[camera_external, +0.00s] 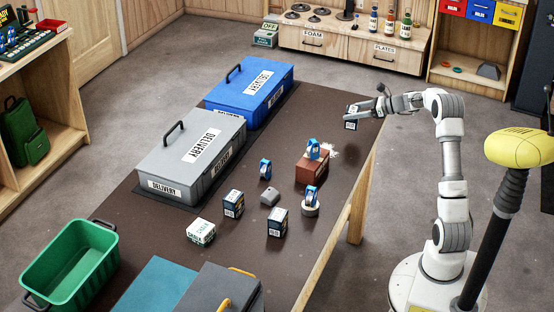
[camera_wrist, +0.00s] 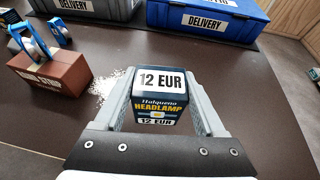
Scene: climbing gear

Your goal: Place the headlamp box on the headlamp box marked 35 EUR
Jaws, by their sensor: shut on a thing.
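My gripper (camera_external: 358,108) is shut on a dark blue headlamp box (camera_external: 350,124), held above the far right part of the brown table. In the wrist view the held headlamp box (camera_wrist: 162,100) sits between both fingers, with "12 EUR" on its top and front. Two similar dark boxes stand on the table in the external view: one left of centre (camera_external: 233,204) and one nearer the front (camera_external: 277,223). Both are apart from my gripper, to its lower left. Their price marks are too small to read, so I cannot tell which is 35 EUR.
A brown brick (camera_external: 311,170) with a blue device on top stands beside white powder. A white box (camera_external: 201,232), a grey piece (camera_external: 270,198), a blue device (camera_external: 265,170) and a tape roll (camera_external: 311,209) lie near the dark boxes. Grey (camera_external: 190,160) and blue (camera_external: 250,95) delivery cases line the far side.

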